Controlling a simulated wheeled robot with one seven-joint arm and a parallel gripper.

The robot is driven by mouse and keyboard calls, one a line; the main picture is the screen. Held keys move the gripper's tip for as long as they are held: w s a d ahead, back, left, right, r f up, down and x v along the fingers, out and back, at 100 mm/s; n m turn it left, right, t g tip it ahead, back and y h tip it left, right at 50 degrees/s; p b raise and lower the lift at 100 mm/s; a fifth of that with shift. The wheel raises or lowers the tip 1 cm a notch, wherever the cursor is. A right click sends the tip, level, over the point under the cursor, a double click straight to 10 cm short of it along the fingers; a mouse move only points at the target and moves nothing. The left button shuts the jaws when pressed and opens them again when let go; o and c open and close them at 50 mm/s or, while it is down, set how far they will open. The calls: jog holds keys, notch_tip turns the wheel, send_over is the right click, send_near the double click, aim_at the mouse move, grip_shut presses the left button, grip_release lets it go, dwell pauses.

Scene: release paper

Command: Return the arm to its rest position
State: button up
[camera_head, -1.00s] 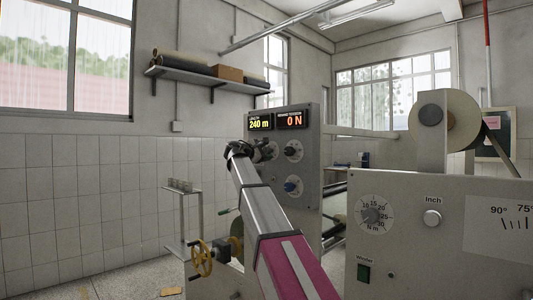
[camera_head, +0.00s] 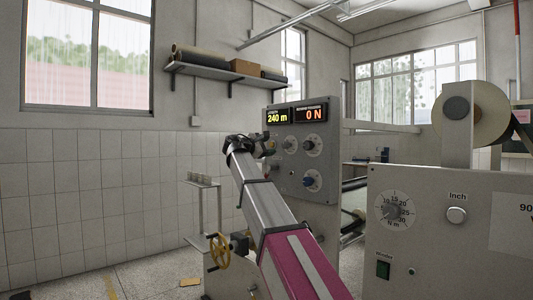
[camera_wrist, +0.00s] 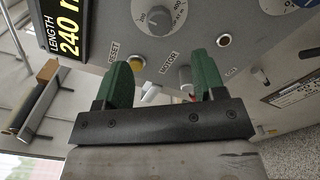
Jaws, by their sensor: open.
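My gripper (camera_wrist: 162,84) shows in the wrist view with its two green fingers spread apart and nothing between them. Behind the fingers is the grey control panel (camera_wrist: 115,62) with a dial, a RESET button (camera_wrist: 137,62) and a MOTOR switch (camera_wrist: 151,92). I cannot tell whether a finger touches the panel. In the head view my arm reaches up and forward from the bottom, its wrist in front of the left part of the control panel (camera_head: 327,200). The fingers themselves are hard to make out there.
A yellow handwheel (camera_head: 218,252) stands low, left of my arm. A grey machine housing (camera_head: 432,258) with a dial and a paper roll (camera_head: 482,113) stands at the right. A small stand (camera_head: 201,184) is by the tiled wall. Open air lies left of my arm.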

jog(key=s+d+f+m+g+y, duration=0.2)
jog(key=d+f, duration=0.1)
jog(key=f, duration=1.2)
jog(key=s+d+f+m+g+y, duration=0.1)
jog(key=s+d+f+m+y, duration=0.15)
jog(key=f, duration=1.25)
jog(key=s+d+f+m+g+y, duration=0.1)
jog(key=s+d+f+g+y, duration=0.15)
jog(key=f, duration=1.25)
jog(key=s+f+m+g+y, duration=0.5)
jog(key=s+f+m+y, duration=0.2)
jog(key=s+f, duration=1.7)
notch_tip(320, 180, down, 4)
jog(key=shift+d+r+m+y, duration=0.2)
jog(key=shift+d+m+y, duration=0.1)
jog(key=shift+m, duration=0.75)
jog(key=shift+s, duration=0.1)
jog(key=shift+c, duration=0.3)
